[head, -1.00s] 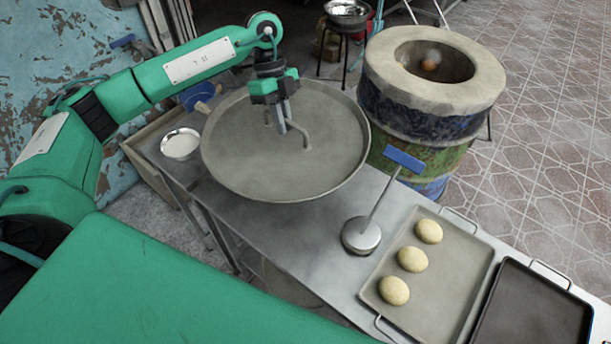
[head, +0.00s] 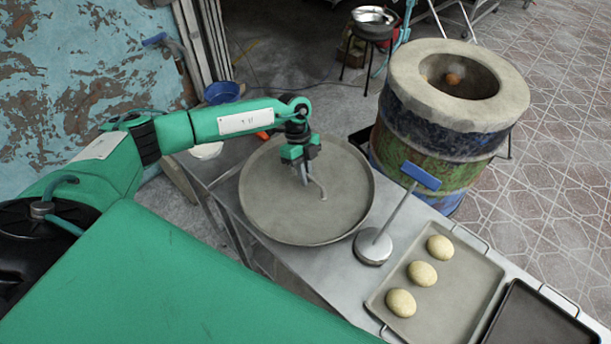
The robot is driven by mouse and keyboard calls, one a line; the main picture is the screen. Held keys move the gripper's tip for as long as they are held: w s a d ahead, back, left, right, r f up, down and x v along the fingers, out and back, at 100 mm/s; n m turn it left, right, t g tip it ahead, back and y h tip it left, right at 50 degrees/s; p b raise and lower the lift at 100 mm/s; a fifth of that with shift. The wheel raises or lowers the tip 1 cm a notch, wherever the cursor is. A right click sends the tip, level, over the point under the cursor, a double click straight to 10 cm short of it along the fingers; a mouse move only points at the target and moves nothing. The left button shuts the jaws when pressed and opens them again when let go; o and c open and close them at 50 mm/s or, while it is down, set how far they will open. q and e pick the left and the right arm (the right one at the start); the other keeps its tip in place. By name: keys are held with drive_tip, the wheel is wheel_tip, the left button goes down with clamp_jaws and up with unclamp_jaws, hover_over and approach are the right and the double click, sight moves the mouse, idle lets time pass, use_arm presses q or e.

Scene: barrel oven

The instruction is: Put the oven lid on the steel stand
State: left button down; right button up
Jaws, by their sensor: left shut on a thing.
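The oven lid (head: 270,210) is a wide, round grey metal disc with a raised rim and a bent handle (head: 319,188). My left gripper (head: 303,180) reaches down over its middle and is shut on the handle. The lid is roughly level, low over the left part of the steel table; I cannot tell whether it touches the top. A dark-legged stand (head: 372,30) with a shiny metal bowl-like top is at the back. The barrel oven (head: 425,120) stands behind the table, its round mouth open. My right gripper is not in view.
A press with a blue handle (head: 422,176) stands close to the lid's right edge. A tray (head: 455,300) with three dough balls and a dark tray (head: 530,318) lie further right. A white-filled bowl (head: 206,151) is partly hidden behind my left arm.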

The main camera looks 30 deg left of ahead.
use_arm(q)
drive_tip(key=shift+f, duration=0.75)
drive_tip(key=c, duration=1.5)
unclamp_jaws()
drive_tip(key=shift+r, duration=0.1)
drive_tip(key=b+v, duration=0.3)
drive_tip(key=v, duration=0.8)
drive_tip(key=shift+r, duration=0.35)
drive_tip(key=shift+a, duration=0.15)
